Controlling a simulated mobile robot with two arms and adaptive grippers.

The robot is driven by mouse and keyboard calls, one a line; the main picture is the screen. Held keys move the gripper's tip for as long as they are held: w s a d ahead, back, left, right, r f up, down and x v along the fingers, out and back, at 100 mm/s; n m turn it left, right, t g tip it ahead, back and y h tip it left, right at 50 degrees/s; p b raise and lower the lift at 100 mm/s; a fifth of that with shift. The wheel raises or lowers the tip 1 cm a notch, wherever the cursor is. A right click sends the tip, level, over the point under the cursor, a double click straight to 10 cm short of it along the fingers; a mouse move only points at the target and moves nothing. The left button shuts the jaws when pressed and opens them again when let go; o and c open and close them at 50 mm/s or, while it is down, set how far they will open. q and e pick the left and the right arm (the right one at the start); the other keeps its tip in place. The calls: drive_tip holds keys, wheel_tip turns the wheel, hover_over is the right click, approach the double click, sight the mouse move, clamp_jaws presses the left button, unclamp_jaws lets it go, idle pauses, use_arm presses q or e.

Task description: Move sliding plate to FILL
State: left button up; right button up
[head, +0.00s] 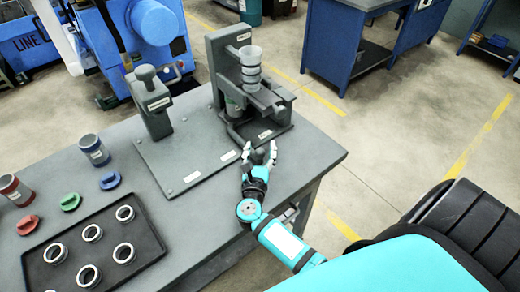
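The grinder station (228,62) is a dark grey stand at the back right of the table. A grey sliding plate (271,97) sits partway up it and sticks out to the right. A clear cup-like holder with dark rings (250,68) stands upright above the plate. The labels on the station are too small to read. My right gripper (260,150) is in front of the station's base, low near the table's edge. Its two light fingertips are apart, with nothing visible held between them. It appears apart from the sliding plate. My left gripper is not in view.
A press with a round knob (150,88) stands left of the station on a grey base plate (190,150). A black tray (62,236) with several metal rings is at front left. Red, green and blue lids and two canisters lie nearby. Blue benches stand behind.

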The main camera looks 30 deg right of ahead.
drive_tip(key=c, duration=1.1)
clamp_jaws()
drive_tip(key=shift+w+f, duration=0.1)
drive_tip(key=shift+f, duration=0.1)
